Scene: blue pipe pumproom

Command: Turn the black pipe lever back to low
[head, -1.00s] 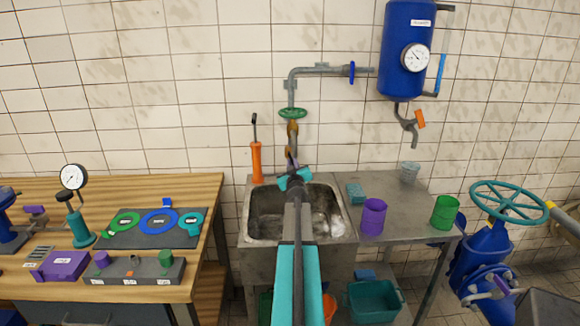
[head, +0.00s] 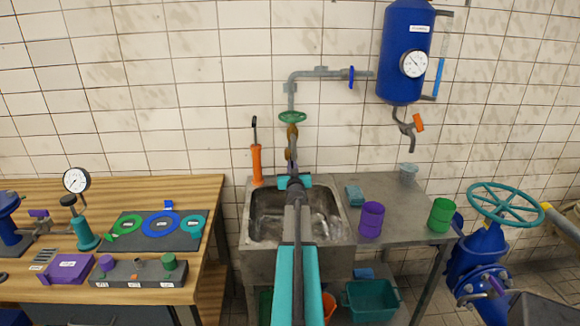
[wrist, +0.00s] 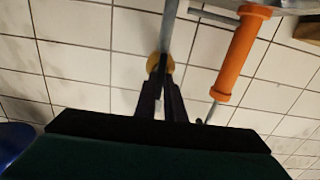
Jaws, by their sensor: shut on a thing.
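My gripper (head: 291,160) is in front of the vertical pipe above the sink. In the wrist view its two dark fingers (wrist: 161,88) are close together at the round brass fitting (wrist: 166,66) on the grey pipe (wrist: 171,25). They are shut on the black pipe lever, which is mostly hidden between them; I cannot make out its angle. The brass fitting also shows in the head view (head: 292,133), just above my fingertips. A green handwheel (head: 292,117) sits higher on the same pipe.
A purple cup (head: 371,220) and a green cup (head: 441,215) stand on the counter at right. A wooden workbench (head: 150,187) is at left.

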